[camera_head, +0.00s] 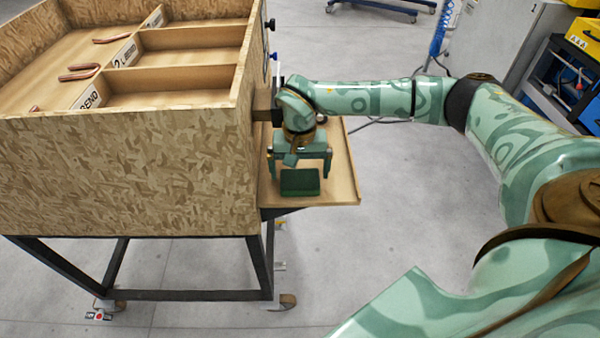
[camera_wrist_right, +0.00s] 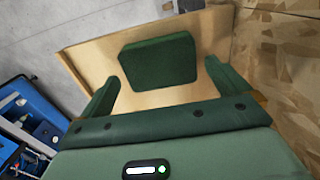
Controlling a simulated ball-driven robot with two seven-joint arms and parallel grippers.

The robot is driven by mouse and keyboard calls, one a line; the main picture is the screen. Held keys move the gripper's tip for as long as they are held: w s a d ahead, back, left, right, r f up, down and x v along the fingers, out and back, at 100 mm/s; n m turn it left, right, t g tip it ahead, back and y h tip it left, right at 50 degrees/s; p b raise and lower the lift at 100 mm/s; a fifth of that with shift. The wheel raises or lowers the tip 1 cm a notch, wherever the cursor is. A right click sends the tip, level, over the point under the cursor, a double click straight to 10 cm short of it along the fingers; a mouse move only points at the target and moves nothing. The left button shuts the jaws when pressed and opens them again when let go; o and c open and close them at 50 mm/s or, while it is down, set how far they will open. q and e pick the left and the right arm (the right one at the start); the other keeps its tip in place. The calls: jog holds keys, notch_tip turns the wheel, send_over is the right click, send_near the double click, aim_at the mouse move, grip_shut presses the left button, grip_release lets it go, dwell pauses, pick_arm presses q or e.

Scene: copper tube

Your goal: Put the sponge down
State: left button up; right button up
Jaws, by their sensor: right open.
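The dark green sponge (camera_head: 300,182) lies flat on the small wooden side shelf (camera_head: 344,186) attached to the right of the big wooden box. In the right wrist view the sponge (camera_wrist_right: 159,60) lies beyond the fingertips, with bare shelf visible around it. My right gripper (camera_head: 300,172) is open above the shelf, its fingers apart on either side of the sponge in the head view. In the right wrist view the gripper (camera_wrist_right: 163,78) holds nothing between its fingers. My left gripper is not in view.
The chipboard box (camera_head: 130,170) stands on a dark metal frame just left of the shelf. Its compartments hold bent copper tubes (camera_head: 78,72) and labelled dividers. A blue tool cart (camera_head: 570,80) with yellow cases stands at the upper right. Open floor lies right of the shelf.

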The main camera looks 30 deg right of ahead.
aim_at(300, 178)
notch_tip(300, 178, up, 10)
jog(key=p, duration=0.1)
jog(key=shift+r, duration=0.15)
dwell(0.5)
